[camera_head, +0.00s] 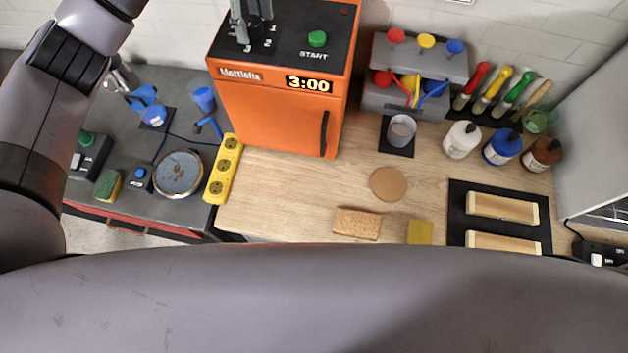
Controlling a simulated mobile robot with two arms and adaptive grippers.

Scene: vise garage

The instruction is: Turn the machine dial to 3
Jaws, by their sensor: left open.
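The orange machine (265,108) stands at the back of the wooden worktop. Its black top panel bears the numbers 1, 2 and 3 and a green START button (317,39). Its front display (309,85) reads 3:00. My left gripper (254,27) is open, with its fingers down at the dial's place beside the numbers. The fingers largely hide the dial, so I cannot tell where its pointer stands or whether they touch it. My right gripper is out of view.
A yellow socket strip (223,168) lies left of the machine. A grey stand (419,66) with coloured knobs, a metal cup (401,130), several bottles and brushes stand to the right. My own grey body crosses the bottom.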

